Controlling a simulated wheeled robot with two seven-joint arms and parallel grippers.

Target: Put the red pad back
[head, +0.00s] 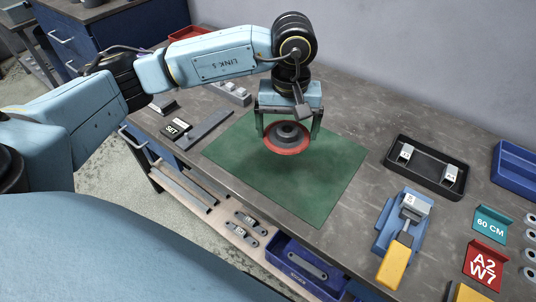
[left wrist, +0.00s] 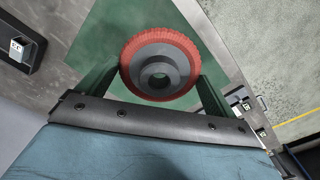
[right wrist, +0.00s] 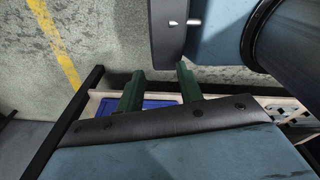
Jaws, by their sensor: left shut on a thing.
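The red pad (head: 284,150) is a round red disc with a dark grey hub on top. My left gripper (head: 288,137) is shut on it, one finger on each side, over the green mat (head: 328,185). I cannot tell how far the pad is above the mat. In the left wrist view the pad (left wrist: 133,52) sits between the two fingers, its hub facing the camera. My right gripper (right wrist: 160,82) shows only in the right wrist view; its fingers are apart with nothing between them, below the table beside a shelf.
Below is a shelf (head: 225,222).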

